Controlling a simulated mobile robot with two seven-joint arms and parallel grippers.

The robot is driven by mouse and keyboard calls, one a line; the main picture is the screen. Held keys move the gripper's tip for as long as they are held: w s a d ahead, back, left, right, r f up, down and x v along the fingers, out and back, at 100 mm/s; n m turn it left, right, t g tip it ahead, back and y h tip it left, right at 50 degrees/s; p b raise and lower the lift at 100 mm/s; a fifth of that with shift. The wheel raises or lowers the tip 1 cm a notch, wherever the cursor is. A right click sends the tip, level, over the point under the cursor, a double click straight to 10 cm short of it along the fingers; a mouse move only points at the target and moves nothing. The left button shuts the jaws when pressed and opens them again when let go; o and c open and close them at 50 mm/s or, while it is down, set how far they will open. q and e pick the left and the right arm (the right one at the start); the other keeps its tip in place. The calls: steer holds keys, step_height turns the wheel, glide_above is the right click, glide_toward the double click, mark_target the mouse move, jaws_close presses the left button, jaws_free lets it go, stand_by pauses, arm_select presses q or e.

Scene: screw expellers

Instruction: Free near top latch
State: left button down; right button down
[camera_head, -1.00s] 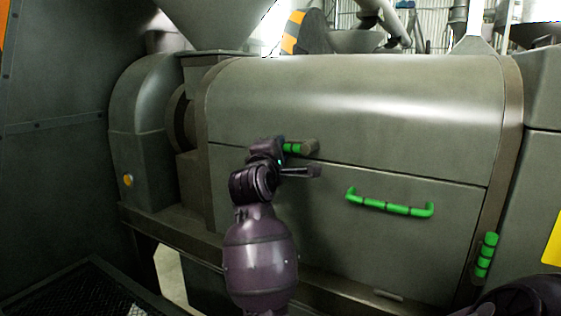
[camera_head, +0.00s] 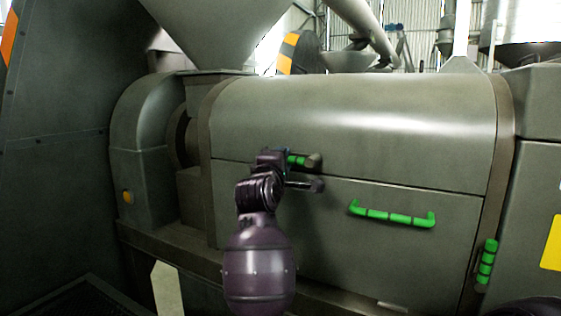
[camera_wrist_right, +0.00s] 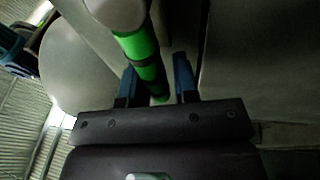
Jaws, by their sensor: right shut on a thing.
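The near top latch (camera_head: 297,160), a green-banded grip with a grey round end, sits at the seam of the grey press housing, left of centre in the head view. It lies roughly level along the seam. My right gripper (camera_head: 288,166) reaches it from below and hides its left part. In the right wrist view the green latch (camera_wrist_right: 146,60) passes between the two blue-grey fingers of my right gripper (camera_wrist_right: 156,75), which is shut on it. My left gripper is not in view.
A green bar handle (camera_head: 392,214) is on the lower panel. Another green latch (camera_head: 486,262) stands upright at the right edge. The grey housing (camera_head: 360,110) fills the middle, with a hopper (camera_head: 205,30) above left.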

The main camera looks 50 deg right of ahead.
steer(key=shift+s+a+r, duration=0.1)
steer(key=shift+r, duration=0.5)
steer(key=c, duration=1)
jaws_free()
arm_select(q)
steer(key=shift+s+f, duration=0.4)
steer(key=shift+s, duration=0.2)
arm_select(e)
steer(key=shift+f, duration=0.3)
